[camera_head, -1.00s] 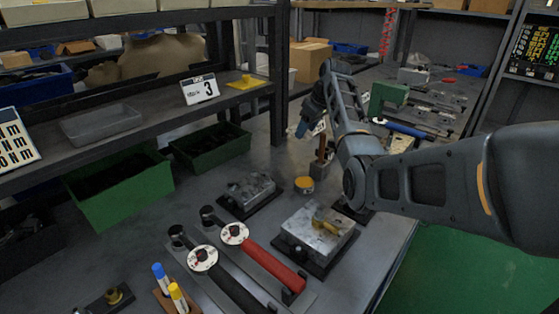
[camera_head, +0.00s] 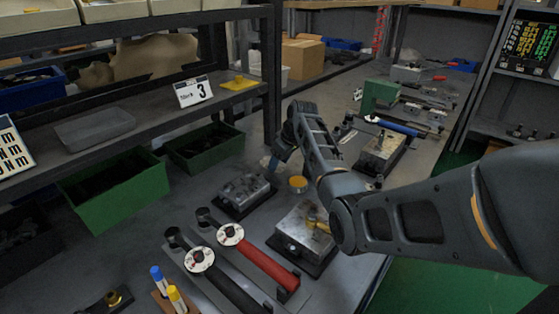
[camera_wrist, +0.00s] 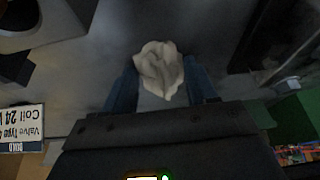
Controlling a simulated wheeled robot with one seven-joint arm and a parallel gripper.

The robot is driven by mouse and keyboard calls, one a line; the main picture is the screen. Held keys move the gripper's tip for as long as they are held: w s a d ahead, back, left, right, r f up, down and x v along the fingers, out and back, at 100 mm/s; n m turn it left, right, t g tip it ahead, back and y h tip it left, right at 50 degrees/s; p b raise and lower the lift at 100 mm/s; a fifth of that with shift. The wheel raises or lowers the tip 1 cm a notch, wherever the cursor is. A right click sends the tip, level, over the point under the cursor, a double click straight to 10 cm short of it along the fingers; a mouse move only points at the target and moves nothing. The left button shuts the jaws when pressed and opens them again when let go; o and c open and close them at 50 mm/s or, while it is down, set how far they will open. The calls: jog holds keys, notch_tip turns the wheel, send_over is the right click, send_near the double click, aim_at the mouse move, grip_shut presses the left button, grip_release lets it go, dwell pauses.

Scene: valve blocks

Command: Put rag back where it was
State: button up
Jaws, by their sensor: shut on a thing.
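A crumpled off-white rag (camera_wrist: 159,69) shows in the wrist view between the two blue fingers of my gripper (camera_wrist: 163,88). The gripper is shut on it. In the head view my gripper (camera_head: 272,162) hangs above the bench, just behind and right of a metal valve block (camera_head: 243,191) on a black base. The rag is too small to make out clearly there. A yellow folded cloth-like piece (camera_head: 239,83) lies on the shelf beside a card with a 3 (camera_head: 193,92).
Two torque wrenches (camera_head: 265,262) lie in front. Green bins (camera_head: 112,188) stand under the shelf (camera_head: 150,128). Bench space behind the near block is clear.

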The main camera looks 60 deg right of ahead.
jog(key=o, duration=1)
jog(key=shift+o, duration=0.2)
jog(key=v, duration=1.2)
jog(key=shift+w+r, duration=0.1)
